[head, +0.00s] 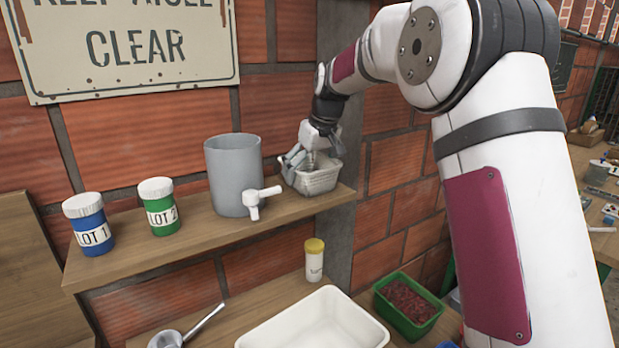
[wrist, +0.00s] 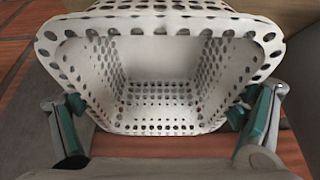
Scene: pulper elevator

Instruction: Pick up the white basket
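The white basket (head: 318,182) has perforated walls and stands on the wooden shelf near its right end. My gripper (head: 311,160) reaches down to it from above, with its fingers spread around it. In the wrist view the basket (wrist: 160,62) fills the middle, its open, empty inside facing the camera. My gripper's teal-padded fingers (wrist: 156,112) are on the left and right of the basket, very close to its sides. I cannot tell whether both pads press on it. No clear gap shows between the basket and the shelf.
A grey jug (head: 232,175) with a white tap stands left of the basket. A green jar (head: 160,208) and a blue jar (head: 88,225) stand farther left on the shelf (head: 200,238). Below are a yellow-capped bottle (head: 314,262), a white tub (head: 262,335) and a green tray (head: 432,322).

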